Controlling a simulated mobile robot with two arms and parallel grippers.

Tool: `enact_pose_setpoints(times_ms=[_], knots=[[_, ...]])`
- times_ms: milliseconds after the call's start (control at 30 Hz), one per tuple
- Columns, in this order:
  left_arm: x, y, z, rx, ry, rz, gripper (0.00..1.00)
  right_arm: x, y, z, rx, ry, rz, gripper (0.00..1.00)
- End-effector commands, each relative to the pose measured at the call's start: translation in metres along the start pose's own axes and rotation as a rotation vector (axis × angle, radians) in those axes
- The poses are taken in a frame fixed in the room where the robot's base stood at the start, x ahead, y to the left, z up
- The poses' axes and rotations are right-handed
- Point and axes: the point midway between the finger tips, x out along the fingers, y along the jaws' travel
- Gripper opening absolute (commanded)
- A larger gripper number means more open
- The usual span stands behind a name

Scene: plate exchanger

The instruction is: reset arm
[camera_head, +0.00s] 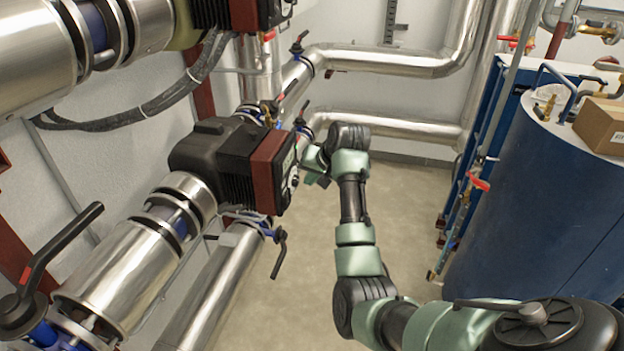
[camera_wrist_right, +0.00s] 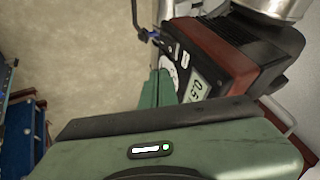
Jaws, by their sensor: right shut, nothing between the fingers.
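My right arm, green and black, comes in from the lower right in the head view and reaches up to the middle. Its gripper (camera_head: 314,168) is beside the front of a black pump with a red-brown face (camera_head: 270,172). In the right wrist view the green fingers (camera_wrist_right: 158,80) are together, with nothing between them. They are close to the pump's dial and display (camera_wrist_right: 197,88), which seems to read 0.5. I cannot tell whether they touch it. My left arm and gripper do not show.
Silver pipes (camera_head: 390,62) run along the back wall and down the left. A black-handled valve lever (camera_head: 62,243) is at lower left. A blue tank (camera_head: 545,205) with a cardboard box (camera_head: 603,125) on top stands at right. The floor (camera_head: 300,290) between is clear.

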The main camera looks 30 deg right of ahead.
Motion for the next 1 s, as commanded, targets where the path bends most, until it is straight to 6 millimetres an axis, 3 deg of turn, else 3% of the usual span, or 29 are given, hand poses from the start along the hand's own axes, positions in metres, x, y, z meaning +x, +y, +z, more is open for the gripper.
enact_pose_setpoints(times_ms=[200, 733, 867, 1000], knots=[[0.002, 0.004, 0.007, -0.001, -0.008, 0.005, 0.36, -0.011, -0.002, 0.0, -0.001, -0.001, 0.001, 0.0], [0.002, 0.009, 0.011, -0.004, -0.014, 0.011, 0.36, -0.01, -0.001, 0.001, -0.002, -0.002, 0.002, 0.0], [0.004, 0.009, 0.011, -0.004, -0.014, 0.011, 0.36, 0.017, 0.007, 0.019, -0.034, -0.02, 0.028, 0.0], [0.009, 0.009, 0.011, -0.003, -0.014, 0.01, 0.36, 0.082, 0.033, 0.072, -0.126, -0.062, 0.089, 0.0]])
